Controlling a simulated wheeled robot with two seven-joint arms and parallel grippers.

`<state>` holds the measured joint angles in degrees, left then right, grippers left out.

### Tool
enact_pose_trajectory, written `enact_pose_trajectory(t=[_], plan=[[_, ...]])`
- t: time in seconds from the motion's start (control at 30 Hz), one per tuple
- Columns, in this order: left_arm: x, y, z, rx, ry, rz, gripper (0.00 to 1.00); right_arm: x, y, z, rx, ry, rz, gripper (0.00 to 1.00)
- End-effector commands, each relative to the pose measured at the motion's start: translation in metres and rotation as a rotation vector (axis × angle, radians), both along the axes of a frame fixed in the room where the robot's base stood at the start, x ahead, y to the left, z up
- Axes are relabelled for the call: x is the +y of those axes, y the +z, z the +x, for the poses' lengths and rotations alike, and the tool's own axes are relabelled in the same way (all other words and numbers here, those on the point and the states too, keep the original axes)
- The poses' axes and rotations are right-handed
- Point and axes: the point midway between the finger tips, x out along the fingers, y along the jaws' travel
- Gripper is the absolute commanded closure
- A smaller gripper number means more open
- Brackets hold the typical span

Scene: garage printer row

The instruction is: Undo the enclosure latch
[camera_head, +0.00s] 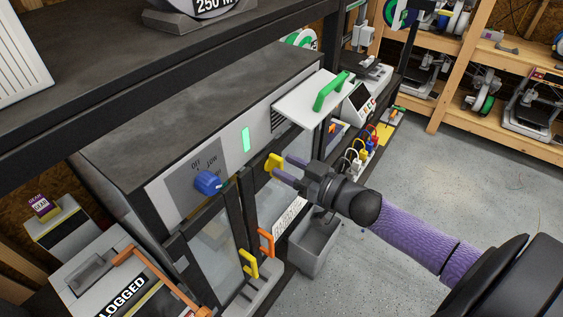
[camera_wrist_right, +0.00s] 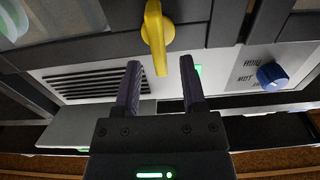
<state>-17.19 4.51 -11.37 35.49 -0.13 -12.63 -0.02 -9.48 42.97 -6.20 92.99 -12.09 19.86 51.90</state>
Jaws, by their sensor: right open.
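The yellow enclosure latch (camera_head: 271,162) sits at the top of the enclosure's glazed doors, just below the grey front panel (camera_head: 232,155). In the right wrist view the latch (camera_wrist_right: 153,28) is a narrow yellow lever pointing toward my gripper. My right gripper (camera_head: 281,165) is open at the latch. In the wrist view the lever's tip lies between the two fingertips of this gripper (camera_wrist_right: 160,64), with a visible gap on each side. I cannot tell whether a finger touches it. My left gripper is not in view.
A blue knob (camera_head: 208,183) and a green light (camera_head: 246,139) are on the panel. Yellow (camera_head: 248,265) and orange (camera_head: 266,243) handles are lower on the doors. A grey bin (camera_head: 314,247) stands below; the floor is open.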

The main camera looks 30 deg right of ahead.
Motion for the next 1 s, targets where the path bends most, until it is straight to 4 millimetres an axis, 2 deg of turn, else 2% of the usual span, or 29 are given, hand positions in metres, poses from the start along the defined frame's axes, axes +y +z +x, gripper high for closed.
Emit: enact_pose_trajectory(t=[0.13,0.43,0.47,0.7,1.0], plan=[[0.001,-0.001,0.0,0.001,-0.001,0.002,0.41,0.006,0.0,0.015,-0.001,-0.001,0.001,0.47],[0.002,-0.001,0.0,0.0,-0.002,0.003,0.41,0.008,-0.001,0.018,0.002,-0.001,0.0,0.47],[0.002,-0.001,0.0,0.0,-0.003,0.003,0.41,0.008,-0.001,0.018,0.002,-0.001,0.0,0.51],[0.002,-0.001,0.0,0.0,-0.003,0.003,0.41,0.008,-0.001,0.018,0.002,-0.002,0.0,1.0],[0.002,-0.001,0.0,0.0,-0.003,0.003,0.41,0.008,-0.001,0.018,0.001,-0.002,-0.003,1.0]])
